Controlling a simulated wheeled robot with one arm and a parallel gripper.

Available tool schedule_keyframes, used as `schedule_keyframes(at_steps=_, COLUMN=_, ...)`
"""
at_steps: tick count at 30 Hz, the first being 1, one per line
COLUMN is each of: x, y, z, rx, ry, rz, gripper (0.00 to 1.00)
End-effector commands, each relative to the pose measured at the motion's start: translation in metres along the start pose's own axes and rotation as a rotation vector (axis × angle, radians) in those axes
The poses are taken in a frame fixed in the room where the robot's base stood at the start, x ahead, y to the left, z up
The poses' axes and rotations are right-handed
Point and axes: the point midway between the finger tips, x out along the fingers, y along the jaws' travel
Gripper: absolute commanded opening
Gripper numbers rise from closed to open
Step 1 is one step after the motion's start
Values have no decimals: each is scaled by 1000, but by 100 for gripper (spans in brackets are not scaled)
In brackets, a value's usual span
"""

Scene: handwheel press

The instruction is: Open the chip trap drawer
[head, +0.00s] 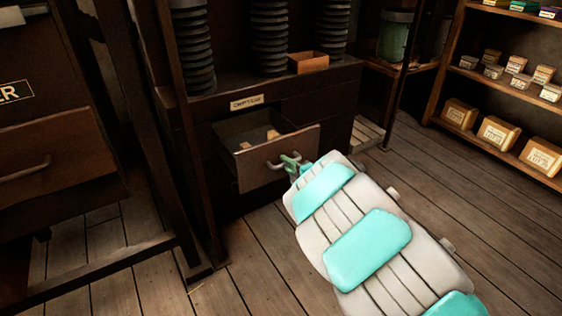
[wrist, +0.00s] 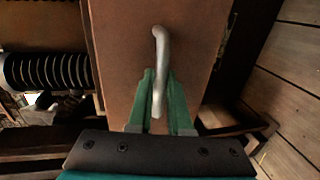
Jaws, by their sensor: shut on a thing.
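The chip trap drawer (head: 279,160) stands pulled out of the dark cabinet, under a small pale label (head: 247,102) whose text is hard to read. A few light pieces (head: 272,136) lie inside it. Its front carries a metal bar handle (head: 276,163). My gripper (head: 291,162) is at the drawer front, shut on the handle. In the wrist view, the green fingers of my gripper (wrist: 160,88) close around the lower part of the silver handle (wrist: 160,60) on the brown drawer front (wrist: 110,50).
A small wooden box (head: 308,63) sits on the cabinet ledge beside dark ribbed columns (head: 270,40). Shelves with boxes (head: 497,131) stand at the right. The plank floor (head: 450,195) between is clear.

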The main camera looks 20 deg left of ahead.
Motion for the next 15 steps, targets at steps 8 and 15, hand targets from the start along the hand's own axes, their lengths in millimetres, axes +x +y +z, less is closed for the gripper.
schedule_keyframes(at_steps=8, x=-8, y=-2, z=0, rx=-2, ry=1, rz=-2, gripper=0)
schedule_keyframes(at_steps=15, x=-8, y=-2, z=-1, rx=-1, ry=1, rz=-1, gripper=0)
